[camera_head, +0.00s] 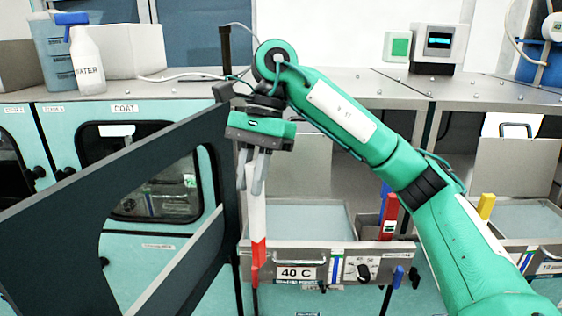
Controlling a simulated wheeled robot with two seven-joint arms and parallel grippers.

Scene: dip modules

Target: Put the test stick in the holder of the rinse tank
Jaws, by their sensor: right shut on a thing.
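The stick hangs nearly upright at the front left of an open tank (262,258) labelled 40 C. It overlaps the tank's front in the picture; whether it touches is unclear. A red upright piece (388,218) with a blue top stands at that tank's right side. A second open tank (535,258) with a yellow upright piece (486,206) is at the right, partly behind my arm. I cannot read which is the rinse tank. My left gripper is not in view.
A WATER bottle (87,62) and a display box (438,45) stand on the grey counter. Blue-tipped knob (398,277) sticks out in front.

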